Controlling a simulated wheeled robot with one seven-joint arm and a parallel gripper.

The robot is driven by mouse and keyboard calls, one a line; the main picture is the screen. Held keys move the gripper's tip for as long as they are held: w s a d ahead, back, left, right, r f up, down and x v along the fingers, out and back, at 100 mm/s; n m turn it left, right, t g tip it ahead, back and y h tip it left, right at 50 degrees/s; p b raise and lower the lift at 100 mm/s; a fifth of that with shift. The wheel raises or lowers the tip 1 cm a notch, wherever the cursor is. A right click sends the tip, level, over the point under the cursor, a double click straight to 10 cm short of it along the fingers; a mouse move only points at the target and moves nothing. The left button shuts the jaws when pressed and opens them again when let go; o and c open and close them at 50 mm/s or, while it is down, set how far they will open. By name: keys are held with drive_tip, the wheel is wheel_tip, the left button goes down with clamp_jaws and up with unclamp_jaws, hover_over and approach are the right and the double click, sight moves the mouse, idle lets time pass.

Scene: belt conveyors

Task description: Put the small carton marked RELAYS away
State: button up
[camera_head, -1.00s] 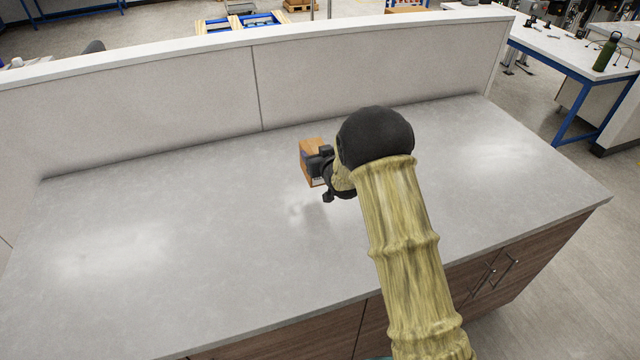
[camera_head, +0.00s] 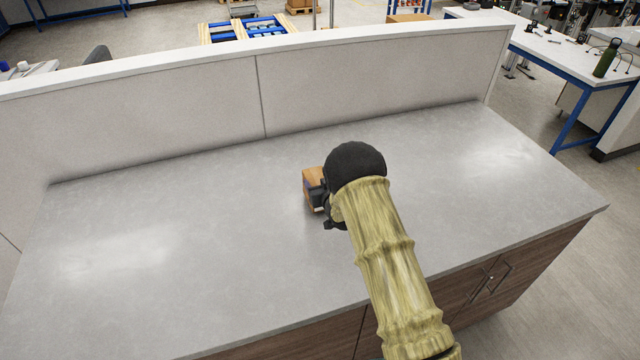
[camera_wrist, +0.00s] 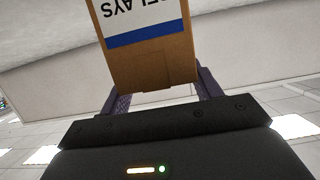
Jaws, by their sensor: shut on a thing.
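The small brown carton (camera_head: 313,180) is in the head view near the middle of the grey counter. In the wrist view the carton (camera_wrist: 155,62) shows a white label with a blue band, and the letters "ELAYS" read upside down. My gripper (camera_wrist: 160,95) is shut on the carton, one finger on each side. In the head view my gripper (camera_head: 318,196) is partly hidden behind my arm's black wrist. Whether the carton touches the counter or is held above it cannot be told clearly.
The grey counter (camera_head: 180,250) is otherwise bare, with free room left and right. A low pale partition (camera_head: 370,85) runs along its back edge. Wooden cabinet doors (camera_head: 490,280) are below its front. A white table (camera_head: 560,55) with a green bottle (camera_head: 606,55) stands at the far right.

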drive_tip(key=shift+f, duration=0.65)
drive_tip(key=shift+w+f, duration=0.1)
drive_tip(key=shift+f, duration=0.05)
drive_tip(key=o, duration=1.5)
drive_tip(key=shift+d, duration=0.1)
